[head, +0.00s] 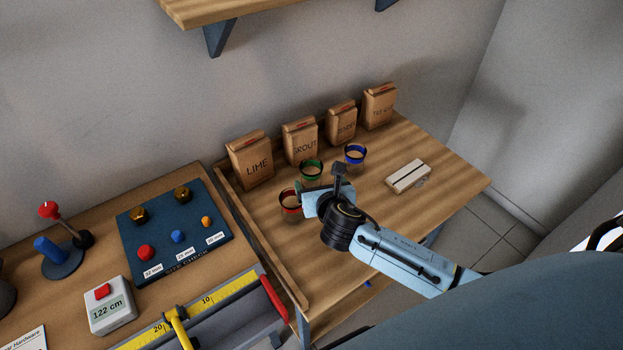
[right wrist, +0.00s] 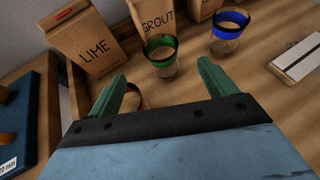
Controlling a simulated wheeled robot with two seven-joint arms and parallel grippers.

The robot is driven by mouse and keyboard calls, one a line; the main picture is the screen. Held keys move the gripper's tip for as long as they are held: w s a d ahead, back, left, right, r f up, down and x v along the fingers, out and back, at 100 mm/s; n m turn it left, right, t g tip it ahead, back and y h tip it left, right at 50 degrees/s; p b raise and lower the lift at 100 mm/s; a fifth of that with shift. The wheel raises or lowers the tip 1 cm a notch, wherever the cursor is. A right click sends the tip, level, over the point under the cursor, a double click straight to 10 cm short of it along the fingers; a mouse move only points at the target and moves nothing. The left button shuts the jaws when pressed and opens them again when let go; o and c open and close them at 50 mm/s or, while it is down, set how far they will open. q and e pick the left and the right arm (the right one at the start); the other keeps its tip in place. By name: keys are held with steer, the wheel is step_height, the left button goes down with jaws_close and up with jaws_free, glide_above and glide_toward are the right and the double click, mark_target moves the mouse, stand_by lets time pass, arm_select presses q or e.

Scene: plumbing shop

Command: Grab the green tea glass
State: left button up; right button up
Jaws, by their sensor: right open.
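The green tea glass (head: 311,167) is a clear cup with a dark green rim, standing upright in front of the grout bag. It also shows in the right wrist view (right wrist: 162,58), just beyond my fingertips. My right gripper (head: 322,188) is open, with green fingers (right wrist: 160,88) pointing toward the glass; nothing is held between them. A red-rimmed glass (head: 290,202) stands left of my gripper and is mostly hidden behind my left-hand finger in the wrist view. A blue-rimmed glass (head: 355,154) stands to the right of the green one. My left gripper is out of view.
Several paper bags, such as the lime bag (head: 251,163), line the back of the wooden table (head: 400,224). A small white block with a dark stripe (head: 408,177) lies at right. A raised wooden edge (head: 262,238) and a cluttered bench are at left.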

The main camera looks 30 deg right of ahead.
steer(key=b, duration=0.1)
glide_toward(310, 163)
steer(key=shift+w+a+f, duration=0.1)
steer(key=shift+w+f, duration=0.55)
steer(key=shift+b+x, duration=0.85)
steer(key=shift+x, duration=1.9)
steer(key=shift+r, duration=0.2)
steer(key=shift+c, duration=0.2)
steer(key=c, duration=1)
steer(key=shift+c, duration=0.2)
